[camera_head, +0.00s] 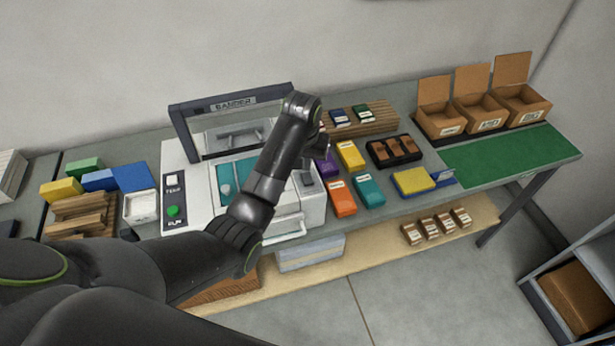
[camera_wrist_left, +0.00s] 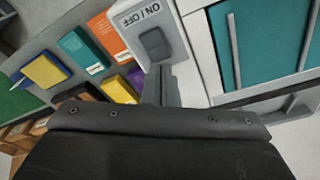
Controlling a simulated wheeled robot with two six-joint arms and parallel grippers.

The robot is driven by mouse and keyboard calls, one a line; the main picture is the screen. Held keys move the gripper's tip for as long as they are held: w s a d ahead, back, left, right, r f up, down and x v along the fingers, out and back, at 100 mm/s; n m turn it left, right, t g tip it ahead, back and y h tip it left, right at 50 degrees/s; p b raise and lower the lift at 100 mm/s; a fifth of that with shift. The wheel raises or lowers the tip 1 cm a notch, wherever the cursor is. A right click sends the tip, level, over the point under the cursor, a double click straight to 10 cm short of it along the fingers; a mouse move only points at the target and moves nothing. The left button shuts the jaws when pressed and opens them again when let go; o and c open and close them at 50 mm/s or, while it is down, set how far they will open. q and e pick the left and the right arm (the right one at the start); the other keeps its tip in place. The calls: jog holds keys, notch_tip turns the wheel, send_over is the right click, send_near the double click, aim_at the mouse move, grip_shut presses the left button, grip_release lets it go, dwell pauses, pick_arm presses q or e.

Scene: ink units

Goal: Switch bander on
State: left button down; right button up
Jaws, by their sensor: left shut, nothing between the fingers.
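The bander (camera_head: 200,210) is a white machine with a dark-framed arch and sign, standing on the table. Its ON / OFF panel, in the left wrist view, carries a dark grey rocker switch (camera_wrist_left: 155,44). My left gripper (camera_wrist_left: 160,70) is shut and empty, its tips just below the switch in that view. I cannot tell whether they touch it. In the head view, my left arm crosses in front of the bander and partly hides the gripper (camera_head: 309,165) by its right side. My right gripper is in neither view.
Coloured ink boxes (camera_head: 342,198) and a black tray (camera_head: 394,151) lie right of the bander. Open cardboard boxes (camera_head: 440,122) stand behind a clear green mat (camera_head: 510,155). A green RUN button (camera_head: 173,211) is on the bander's left front.

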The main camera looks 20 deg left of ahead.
aim_at(306, 174)
pick_arm(q)
jog(key=shift+f+b, duration=0.5)
jog(key=shift+f, duration=0.8)
jog(key=shift+s+f, duration=0.1)
jog(key=shift+s, duration=0.2)
jog(key=shift+w+r+p, duration=0.25)
jog(key=shift+r+p, duration=0.65)
jog(key=shift+r, duration=0.1)
jog(key=shift+w+r, duration=0.15)
jog(key=shift+r, duration=0.15)
jog(key=r, duration=0.4)
jog(key=shift+s, duration=0.2)
jog(key=shift+w+r, duration=0.1)
jog(key=shift+r, duration=0.05)
